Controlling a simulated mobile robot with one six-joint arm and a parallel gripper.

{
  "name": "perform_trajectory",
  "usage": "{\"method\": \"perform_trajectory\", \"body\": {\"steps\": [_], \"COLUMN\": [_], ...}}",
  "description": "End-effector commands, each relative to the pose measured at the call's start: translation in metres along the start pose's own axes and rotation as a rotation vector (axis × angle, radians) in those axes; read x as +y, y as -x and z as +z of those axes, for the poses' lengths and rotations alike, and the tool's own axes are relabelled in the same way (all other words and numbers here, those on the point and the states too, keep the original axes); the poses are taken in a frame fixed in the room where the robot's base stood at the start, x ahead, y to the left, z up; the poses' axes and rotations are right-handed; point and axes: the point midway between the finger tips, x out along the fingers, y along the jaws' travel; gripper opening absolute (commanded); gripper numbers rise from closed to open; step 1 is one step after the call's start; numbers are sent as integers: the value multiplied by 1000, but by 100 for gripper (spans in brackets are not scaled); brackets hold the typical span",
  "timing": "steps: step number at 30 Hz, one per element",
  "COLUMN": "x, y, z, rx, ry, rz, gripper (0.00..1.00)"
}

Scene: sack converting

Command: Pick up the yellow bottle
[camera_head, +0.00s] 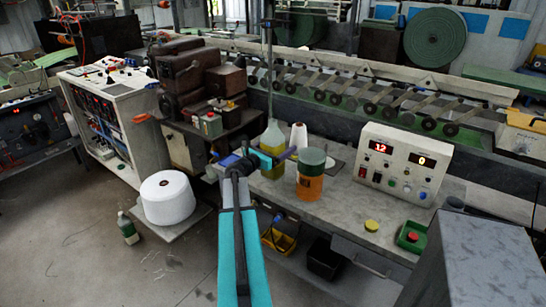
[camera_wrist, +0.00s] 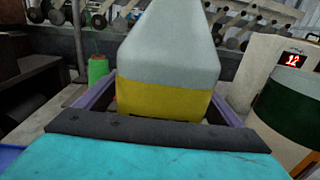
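The yellow bottle (camera_head: 275,141), a clear bottle with yellow liquid in its lower part, stands upright on the grey bench. It fills the middle of the wrist view (camera_wrist: 165,75), where its top is cut off. My gripper (camera_head: 268,157) is at the bottle's near side, low on its body. In the wrist view its purple fingers (camera_wrist: 162,100) lie to the left and right of the bottle, spread wide. A narrow gap seems to show on each side, and I cannot see a firm grip. The finger tips are partly hidden behind the bottle.
An orange jar with a green lid (camera_head: 311,176) stands just right of the bottle. A white thread cone (camera_head: 298,137) is behind it. A control box with red displays (camera_head: 403,163) stands farther right. A large white spool (camera_head: 167,198) is at the left.

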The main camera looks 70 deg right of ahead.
Motion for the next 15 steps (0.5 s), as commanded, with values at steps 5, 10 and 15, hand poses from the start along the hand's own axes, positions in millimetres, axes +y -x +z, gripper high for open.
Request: {"method": "perform_trajectory", "body": {"steps": [5,10,15], "x": [-1,-1,-1], "y": [-1,-1,-1], "z": [0,0,0], "rx": [0,-1,0], "ry": [0,0,0], "rz": [-1,-1,-1], "gripper": [58,40,40]}}
